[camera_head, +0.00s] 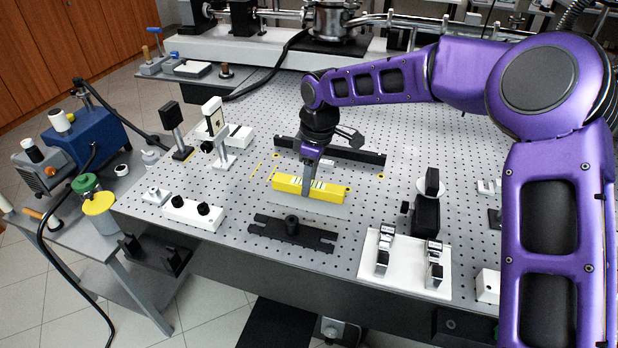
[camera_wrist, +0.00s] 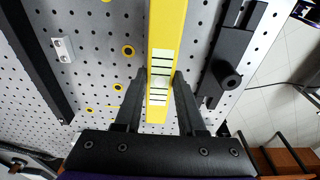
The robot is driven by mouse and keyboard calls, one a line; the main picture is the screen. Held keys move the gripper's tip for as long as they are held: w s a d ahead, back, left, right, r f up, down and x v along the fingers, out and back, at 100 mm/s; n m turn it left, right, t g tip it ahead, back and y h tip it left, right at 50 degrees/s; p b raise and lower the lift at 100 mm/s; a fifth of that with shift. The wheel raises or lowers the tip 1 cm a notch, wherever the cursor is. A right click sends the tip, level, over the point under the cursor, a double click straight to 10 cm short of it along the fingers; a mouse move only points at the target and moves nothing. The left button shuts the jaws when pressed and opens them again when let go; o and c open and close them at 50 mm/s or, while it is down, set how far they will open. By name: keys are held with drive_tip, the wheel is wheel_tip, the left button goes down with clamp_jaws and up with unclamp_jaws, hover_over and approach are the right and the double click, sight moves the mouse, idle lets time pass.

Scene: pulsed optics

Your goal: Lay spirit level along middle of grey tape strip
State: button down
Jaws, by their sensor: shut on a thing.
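The yellow spirit level (camera_head: 325,192) has a pale band with dark lines on it and lies horizontal, low over the perforated table. My gripper (camera_head: 306,191) points down and is shut across it, a finger on each long side. The wrist view shows the level (camera_wrist: 168,30) between the two fingertips of my gripper (camera_wrist: 160,76). A plain light grey patch without holes, apparently the grey tape strip (camera_head: 322,208), shows along the level's near side. It appears right of the level in the wrist view (camera_wrist: 201,35). Whether the level touches the surface I cannot tell.
A black slotted clamp (camera_head: 292,232) lies in front of the level, and a long black rail (camera_head: 350,154) lies behind it. Yellow-ringed holes (camera_wrist: 128,50) mark the table nearby. A white plate with metal mounts (camera_head: 405,265) is at the front right. White posts (camera_head: 222,155) stand left.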

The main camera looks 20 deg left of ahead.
drive_tip(key=shift+f, duration=0.1)
drive_tip(key=shift+f+b, duration=0.85)
drive_tip(key=shift+f, duration=0.5)
drive_tip(key=shift+f, duration=0.35)
drive_tip(key=shift+c, duration=2.1)
unclamp_jaws()
wheel_tip(320, 180, up, 17)
drive_tip(key=d+p, duration=0.1)
drive_tip(key=d, duration=0.1)
drive_tip(key=shift+r+p, duration=0.15)
drive_tip(key=shift+p, duration=0.15)
